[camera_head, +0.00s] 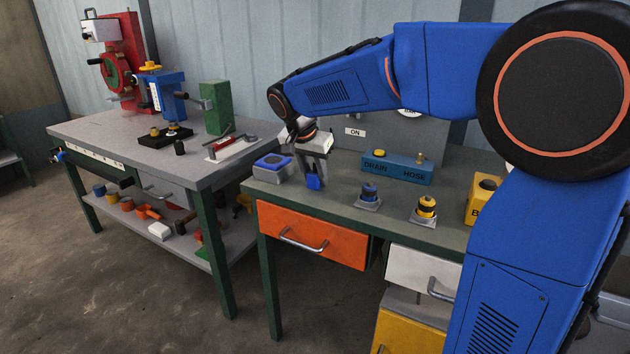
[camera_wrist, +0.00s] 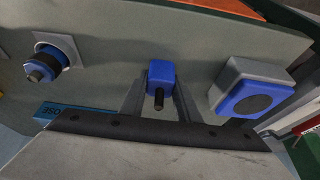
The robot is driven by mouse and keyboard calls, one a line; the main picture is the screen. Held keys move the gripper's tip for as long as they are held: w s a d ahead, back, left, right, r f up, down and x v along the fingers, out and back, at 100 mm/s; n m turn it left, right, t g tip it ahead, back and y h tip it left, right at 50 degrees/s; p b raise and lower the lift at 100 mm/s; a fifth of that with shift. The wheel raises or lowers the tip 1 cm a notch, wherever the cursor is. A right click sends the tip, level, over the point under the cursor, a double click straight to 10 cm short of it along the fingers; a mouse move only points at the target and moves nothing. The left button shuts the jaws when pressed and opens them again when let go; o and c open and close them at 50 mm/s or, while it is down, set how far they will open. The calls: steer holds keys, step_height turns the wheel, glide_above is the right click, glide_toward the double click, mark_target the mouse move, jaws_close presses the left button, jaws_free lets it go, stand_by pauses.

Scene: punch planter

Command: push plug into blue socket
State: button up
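My gripper (camera_head: 314,168) is over the near edge of the grey-green bench, pointing down. Its two fingers flank a small blue block with a dark pin, which I take as the plug (camera_head: 313,183); the plug also shows between the fingers in the wrist view (camera_wrist: 161,73). The fingers look closed on its sides. A grey box with a blue top and dark round centre (camera_wrist: 249,97) stands beside it, left of the gripper in the head view (camera_head: 273,165). A blue-and-black round fitting (camera_head: 369,192) stands on a grey plate to the right. I cannot tell which is the blue socket.
A yellow-and-black fitting (camera_head: 427,207) and a yellow box (camera_head: 484,195) stand farther right on the bench (camera_head: 330,206). A blue box marked DRAIN HOSE (camera_head: 397,168) stands behind. An orange drawer (camera_head: 312,235) is below. Another bench (camera_head: 90,128) with tools stands left.

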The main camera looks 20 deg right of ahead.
mark_target(315, 172)
steer(key=shift+r, duration=0.15)
step_height(315, 172, up, 10)
steer(key=shift+f, duration=0.1)
stand_by(0.6)
